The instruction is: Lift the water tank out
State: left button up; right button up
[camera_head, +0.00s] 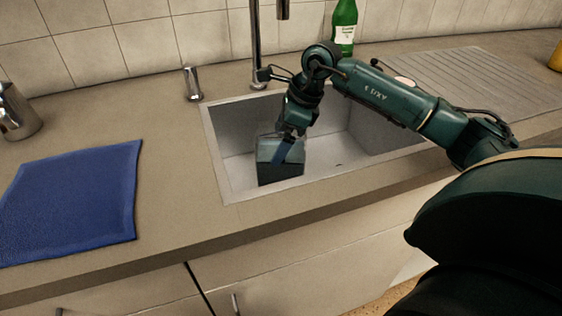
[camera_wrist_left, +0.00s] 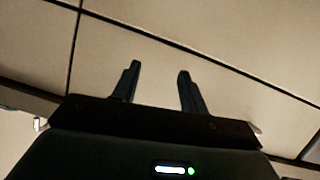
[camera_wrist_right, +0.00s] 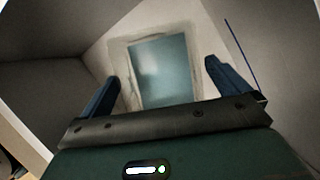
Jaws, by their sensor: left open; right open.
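The water tank (camera_head: 280,160) is a box-shaped container with greyish-teal sides, standing in the left part of the sink basin. In the right wrist view the tank (camera_wrist_right: 160,72) shows from above as a pale rim around a blue-teal inside. My right gripper (camera_head: 288,148) reaches down into the sink at the tank. In the right wrist view the right gripper (camera_wrist_right: 163,80) is open, with a finger to each side of the tank; contact cannot be told. My left gripper (camera_wrist_left: 158,75) is open and empty in front of pale cabinet fronts, and is not in the head view.
The sink (camera_head: 237,190) has a raised rim and walls around the tank. A tall tap (camera_head: 256,45) stands behind it. A blue cloth (camera_head: 75,205) lies on the counter at left. A green bottle (camera_head: 344,25) stands behind the right arm, near a ribbed drainer (camera_head: 470,80).

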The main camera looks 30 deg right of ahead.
jog(key=shift+f, duration=0.2)
jog(key=shift+c, duration=0.3)
jog(key=c, duration=2)
jog(key=shift+r, duration=0.1)
jog(key=shift+r, duration=0.1)
